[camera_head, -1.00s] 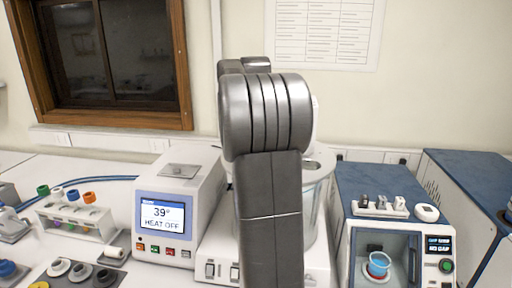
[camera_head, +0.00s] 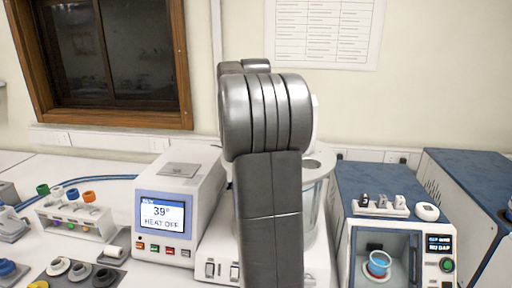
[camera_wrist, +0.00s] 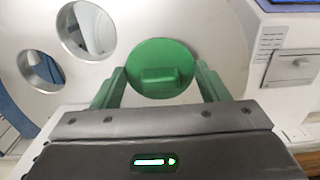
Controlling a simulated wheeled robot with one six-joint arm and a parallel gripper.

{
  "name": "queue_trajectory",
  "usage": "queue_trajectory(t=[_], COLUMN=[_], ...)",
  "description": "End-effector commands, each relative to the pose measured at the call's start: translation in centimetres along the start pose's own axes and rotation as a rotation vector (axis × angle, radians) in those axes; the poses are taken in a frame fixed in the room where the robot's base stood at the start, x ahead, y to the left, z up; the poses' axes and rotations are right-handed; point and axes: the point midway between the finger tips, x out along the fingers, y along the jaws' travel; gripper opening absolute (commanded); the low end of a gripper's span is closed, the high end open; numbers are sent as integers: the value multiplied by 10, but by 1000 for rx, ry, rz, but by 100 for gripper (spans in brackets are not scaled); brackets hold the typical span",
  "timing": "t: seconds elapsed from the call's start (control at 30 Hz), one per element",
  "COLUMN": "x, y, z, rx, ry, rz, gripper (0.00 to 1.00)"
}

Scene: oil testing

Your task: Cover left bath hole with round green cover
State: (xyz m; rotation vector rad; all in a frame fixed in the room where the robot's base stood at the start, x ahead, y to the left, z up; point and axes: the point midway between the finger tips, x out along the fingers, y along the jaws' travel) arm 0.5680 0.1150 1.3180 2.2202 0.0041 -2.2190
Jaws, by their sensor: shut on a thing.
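The round green cover (camera_wrist: 160,52), with a raised block grip, shows in the wrist view. My gripper (camera_wrist: 160,76) is shut on it, with one green finger at each side of the cover. Beneath is a white bath top (camera_wrist: 137,20). Two open round holes show to the left of the cover: an upper hole (camera_wrist: 87,30) and a lower hole (camera_wrist: 40,68). The cover hides the surface right under it, so I cannot tell whether it touches. In the head view the bath (camera_head: 318,190) stands mostly behind my arm, which hides the gripper and cover.
A heater unit (camera_head: 180,205) reading 39° HEAT OFF stands left of my arm. A blue-topped tester (camera_head: 375,180) with a red-and-blue cup inside stands right. A vial rack (camera_head: 75,222) and a dark mat (camera_head: 62,277) with several stoppers are at far left.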

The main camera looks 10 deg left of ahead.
Motion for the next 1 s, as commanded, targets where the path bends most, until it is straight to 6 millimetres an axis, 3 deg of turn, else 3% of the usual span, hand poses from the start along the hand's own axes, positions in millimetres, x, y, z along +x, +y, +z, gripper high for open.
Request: queue_trajectory(t=[0.37, 0.4, 0.43, 0.73, 1.0], x=[8, 8, 7, 6, -15], y=[0, 0, 0, 0, 0], z=[0, 0, 0, 0, 0], rx=[0, 0, 0, 0, 0], ry=[0, 1, 0, 0, 1], rz=[0, 0, 0, 0, 0], gripper=[46, 74, 77, 77, 77])
